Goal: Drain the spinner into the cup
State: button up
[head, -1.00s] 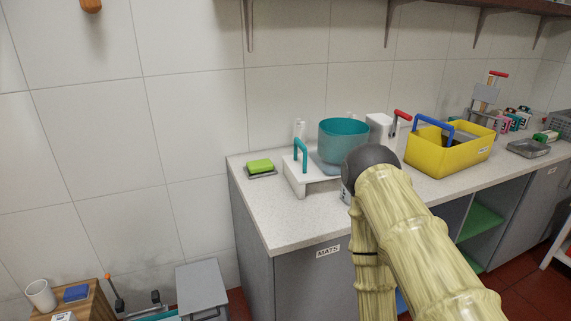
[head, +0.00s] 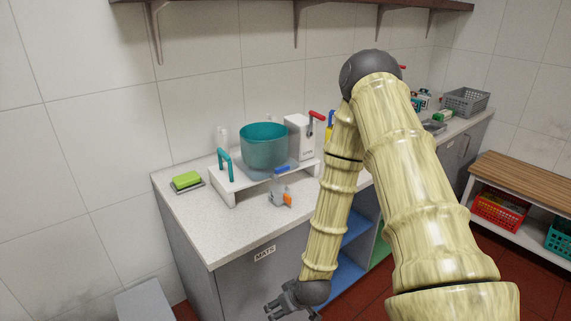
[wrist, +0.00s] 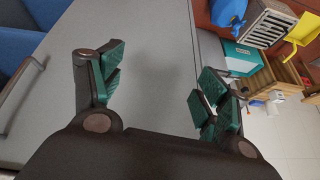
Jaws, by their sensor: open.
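The spinner (head: 264,148), a teal round tub, sits on a white raised stand (head: 232,189) on the counter in the head view. A small blue lever or spout (head: 283,170) shows at its front lower edge. A small clear cup (head: 277,195) with an orange part on its right side stands on the counter in front of the stand. Its contents cannot be made out. My gripper (head: 283,306) hangs low in front of the cabinet, below and apart from the cup. In the wrist view my gripper (wrist: 160,80) is open, with nothing between its green-padded fingers.
A teal handle (head: 225,163) rises at the stand's left end. A green sponge (head: 186,180) lies left of it. A white box (head: 299,137) with a red-handled lever stands right of the tub. The counter (head: 212,236) is clear at front left.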

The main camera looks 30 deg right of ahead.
jog(key=w+d+r+t+p, duration=0.2)
jog(key=w+d+r, duration=0.25)
jog(key=r, duration=0.35)
jog(key=w+d+r+t+p, duration=0.2)
jog(key=w+d+r, duration=0.2)
jog(key=w+r, duration=0.25)
jog(key=t+p, duration=0.4)
send_near(283, 169)
jog(key=shift+h, duration=0.4)
jog(key=shift+p+x, duration=0.6)
jog(key=shift+x, duration=3.45)
jog(key=shift+a, duration=0.15)
jog(key=c, duration=1)
